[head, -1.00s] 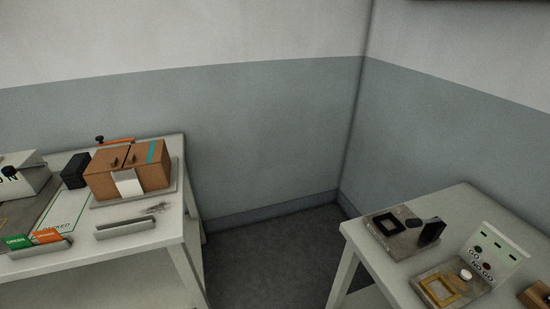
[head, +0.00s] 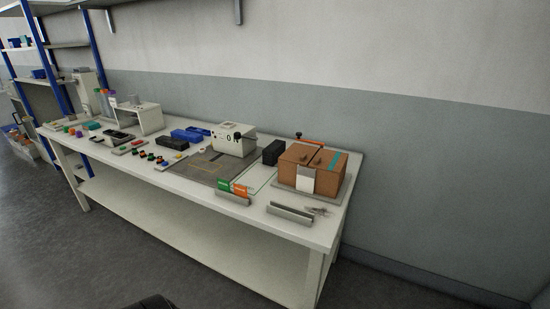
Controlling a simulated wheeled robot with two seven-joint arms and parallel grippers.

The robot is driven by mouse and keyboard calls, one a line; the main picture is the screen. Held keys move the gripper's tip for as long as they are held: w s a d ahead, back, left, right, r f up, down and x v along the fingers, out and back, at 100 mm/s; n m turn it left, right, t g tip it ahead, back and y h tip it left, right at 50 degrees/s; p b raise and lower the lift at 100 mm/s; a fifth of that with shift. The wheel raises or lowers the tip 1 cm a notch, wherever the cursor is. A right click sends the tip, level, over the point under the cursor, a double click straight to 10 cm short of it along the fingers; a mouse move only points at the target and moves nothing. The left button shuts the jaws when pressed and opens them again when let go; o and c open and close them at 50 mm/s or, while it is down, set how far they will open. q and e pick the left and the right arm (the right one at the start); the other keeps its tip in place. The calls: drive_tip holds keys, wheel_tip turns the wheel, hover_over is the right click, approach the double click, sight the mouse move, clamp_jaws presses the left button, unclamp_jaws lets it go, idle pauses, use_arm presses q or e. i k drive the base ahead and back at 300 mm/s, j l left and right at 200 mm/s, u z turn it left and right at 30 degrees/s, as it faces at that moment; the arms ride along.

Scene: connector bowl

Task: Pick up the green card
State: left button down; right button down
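The green card (head: 223,184) stands upright in a grey card holder (head: 233,199) near the front edge of the white table, right of the table's middle. An orange card (head: 240,190) stands beside it on the right in the same holder. Neither of my grippers shows in the head view. A dark shape at the bottom edge is too cut off to identify.
The long white table (head: 190,190) runs along the wall. A brown box (head: 300,172), a black block (head: 272,152) and an empty-looking grey holder (head: 289,213) are right of or behind the cards. A white box (head: 232,140) stands behind. The floor (head: 70,240) in front is clear.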

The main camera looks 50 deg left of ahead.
sight(223, 184)
drive_tip(key=u, duration=1.9)
